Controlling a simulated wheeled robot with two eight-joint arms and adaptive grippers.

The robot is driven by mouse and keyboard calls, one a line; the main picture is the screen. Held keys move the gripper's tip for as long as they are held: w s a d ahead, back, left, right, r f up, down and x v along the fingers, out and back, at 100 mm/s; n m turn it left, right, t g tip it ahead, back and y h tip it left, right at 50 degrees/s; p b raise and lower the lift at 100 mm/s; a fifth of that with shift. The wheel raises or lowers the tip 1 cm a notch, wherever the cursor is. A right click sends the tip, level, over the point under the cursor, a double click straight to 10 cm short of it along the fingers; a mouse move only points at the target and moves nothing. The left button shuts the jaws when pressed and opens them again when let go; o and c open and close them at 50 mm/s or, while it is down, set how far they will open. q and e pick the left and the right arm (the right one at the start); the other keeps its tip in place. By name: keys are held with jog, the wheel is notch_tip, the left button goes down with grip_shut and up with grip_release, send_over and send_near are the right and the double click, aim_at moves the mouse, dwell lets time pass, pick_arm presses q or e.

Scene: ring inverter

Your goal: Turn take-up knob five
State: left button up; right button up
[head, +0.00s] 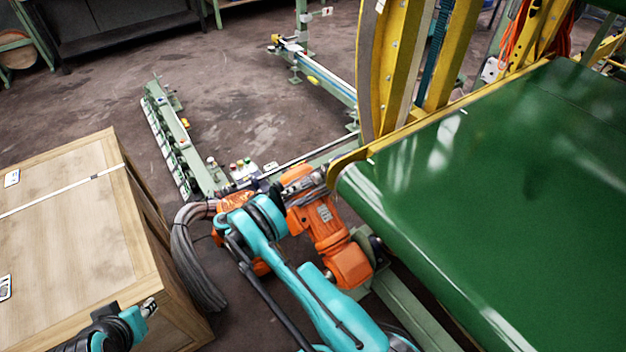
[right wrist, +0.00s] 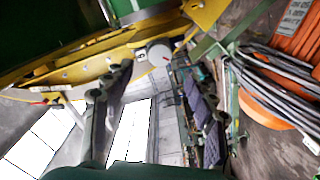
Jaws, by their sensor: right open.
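In the right wrist view, a round grey knob-like part (right wrist: 158,53) sits on the yellow frame edge (right wrist: 95,62). No number shows on it, so I cannot tell whether it is take-up knob five. My right gripper (right wrist: 108,82) is open; its dark fingers are left of and below that part, with no visible contact. In the head view, my right gripper (head: 305,184) is by the near left corner of the green belt (head: 480,200), above an orange motor (head: 325,225), and partly hard to make out. My left gripper (head: 149,307) is over the wooden crate's front.
The wooden crate (head: 70,230) fills the lower left. A cable bundle (head: 190,265) hangs between it and the orange motor. A green rail with pads (head: 170,135) stands beyond. Floor at the upper left is open.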

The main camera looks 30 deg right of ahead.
aim_at(314, 180)
jog(key=d+m, duration=0.2)
jog(key=m, duration=0.2)
jog(key=d+m+b, duration=0.1)
jog(key=d+m, duration=0.2)
jog(key=m, duration=0.1)
jog(key=d+m, duration=0.3)
jog(key=m, duration=0.1)
jog(key=shift+w+m+b, duration=0.25)
jog(key=shift+m+b, duration=0.05)
jog(key=shift+m, duration=0.1)
jog(key=shift+w+d, duration=0.1)
jog(key=shift+d, duration=0.45)
jog(key=c, duration=1.2)
